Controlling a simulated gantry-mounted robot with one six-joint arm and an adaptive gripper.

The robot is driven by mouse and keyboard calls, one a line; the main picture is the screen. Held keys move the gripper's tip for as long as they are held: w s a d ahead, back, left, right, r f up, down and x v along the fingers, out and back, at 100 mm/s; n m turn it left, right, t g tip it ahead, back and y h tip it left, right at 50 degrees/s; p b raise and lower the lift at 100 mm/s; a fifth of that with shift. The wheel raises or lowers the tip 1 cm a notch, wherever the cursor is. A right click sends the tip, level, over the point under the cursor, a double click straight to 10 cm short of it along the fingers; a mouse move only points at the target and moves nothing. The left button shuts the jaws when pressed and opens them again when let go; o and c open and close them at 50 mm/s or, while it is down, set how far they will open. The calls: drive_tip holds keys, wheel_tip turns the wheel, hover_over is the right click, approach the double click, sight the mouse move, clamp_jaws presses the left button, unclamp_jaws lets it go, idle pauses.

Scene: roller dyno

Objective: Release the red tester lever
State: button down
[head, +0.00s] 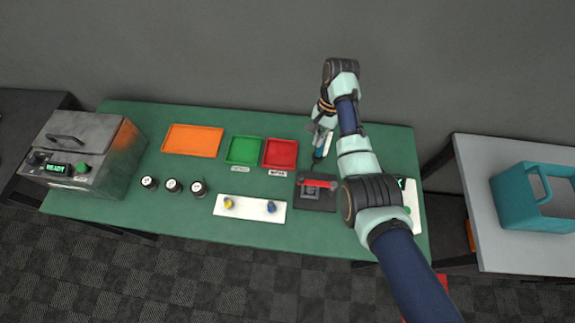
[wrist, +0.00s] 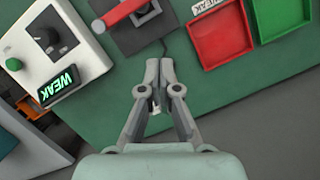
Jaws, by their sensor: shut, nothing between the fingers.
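The red tester lever (head: 318,183) lies across the top of its dark base (head: 327,203), right of centre on the green table. In the wrist view the red lever (wrist: 122,12) is at the top edge, partly cut off, with a grey block beneath it. I cannot tell whether anything is held under it. My gripper (wrist: 159,66) is shut and empty, apart from the lever. In the head view my gripper (head: 318,157) hangs behind the lever, partly hidden by my wrist. The white tester box (wrist: 40,50) shows WEAK on its display (wrist: 58,87).
A red tray (head: 280,153), a green tray (head: 244,150) and an orange tray (head: 193,140) lie behind. A white holder (head: 250,213) carries a yellow and a blue piece. Three dark jars (head: 173,186) and a grey machine (head: 85,150) reading READY stand left.

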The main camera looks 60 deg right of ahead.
drive_tip(key=shift+s, duration=0.2)
drive_tip(key=shift+a+f, duration=0.1)
approach(318, 182)
drive_tip(key=w+d+f, duration=0.2)
drive_tip(key=w+f, duration=0.3)
drive_tip(key=shift+w+a+f+p, duration=0.15)
drive_tip(key=shift+a+p, duration=0.25)
drive_tip(key=shift+a, duration=0.55)
drive_tip(key=shift+a+f+p, duration=0.15)
drive_tip(key=shift+a+p, duration=0.25)
drive_tip(key=shift+a, duration=0.55)
drive_tip(key=shift+a+r, duration=0.1)
